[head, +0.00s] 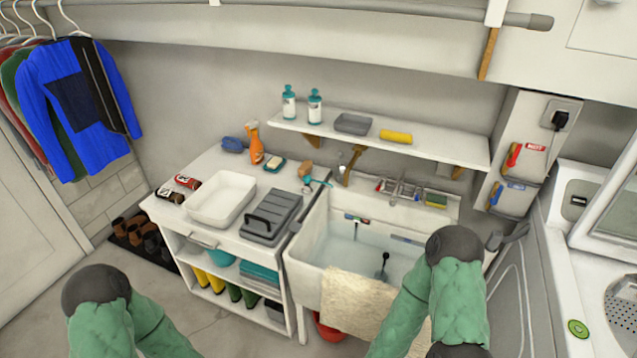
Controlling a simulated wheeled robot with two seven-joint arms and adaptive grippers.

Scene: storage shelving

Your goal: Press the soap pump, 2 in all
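The wall shelf (452,150) also holds a grey tray (353,124) and a yellow roll (396,137). Below are a water-filled sink (312,250) with a draped towel (350,305) and a counter with a white basin (221,197), grey toolbox (271,217) and orange spray bottle (256,146).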

